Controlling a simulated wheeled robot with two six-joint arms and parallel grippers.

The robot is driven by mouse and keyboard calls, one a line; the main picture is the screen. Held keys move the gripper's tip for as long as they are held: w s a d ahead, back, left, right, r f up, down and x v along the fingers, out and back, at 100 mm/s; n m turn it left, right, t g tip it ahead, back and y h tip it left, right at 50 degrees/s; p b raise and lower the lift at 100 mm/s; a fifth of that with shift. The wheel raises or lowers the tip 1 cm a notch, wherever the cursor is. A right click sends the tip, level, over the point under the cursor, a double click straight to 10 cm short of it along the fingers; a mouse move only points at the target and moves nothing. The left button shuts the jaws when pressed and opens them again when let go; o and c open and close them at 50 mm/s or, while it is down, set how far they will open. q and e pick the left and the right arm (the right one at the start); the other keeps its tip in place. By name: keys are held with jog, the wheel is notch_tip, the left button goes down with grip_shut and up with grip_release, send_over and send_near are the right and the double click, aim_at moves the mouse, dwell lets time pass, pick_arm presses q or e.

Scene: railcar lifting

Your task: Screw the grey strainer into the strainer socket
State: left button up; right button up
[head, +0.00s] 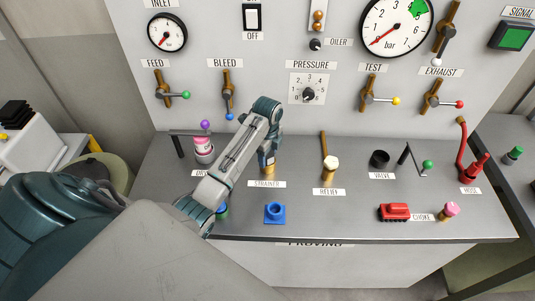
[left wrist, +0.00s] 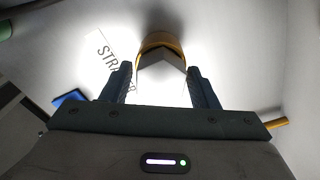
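My left gripper (head: 267,158) points down over the brass strainer socket (head: 268,173), behind the STRAINER label on the grey bench. In the left wrist view, the gripper's two dark fingers (left wrist: 160,80) stand on either side of the grey strainer (left wrist: 162,66), which appears to be gripped between them. The brass ring of the socket (left wrist: 160,41) shows around the strainer's far side. Strong glare washes out the strainer's near part, so how deep it sits in the socket cannot be told. My right gripper is out of view.
A brass relief post with a white knob (head: 330,165) stands just right of the gripper. A blue square holder (head: 275,213) sits in front. A black valve ring (head: 380,159) and a red block (head: 394,212) lie further right.

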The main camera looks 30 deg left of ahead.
pick_arm(q)
jog(key=n, duration=0.2)
jog(key=shift+n, duration=0.3)
jog(key=n, duration=0.3)
jog(key=shift+n, duration=0.4)
jog(key=n, duration=0.6)
jog(key=shift+a+n, duration=0.1)
jog(key=shift+n, duration=0.2)
jog(key=n, duration=1.1)
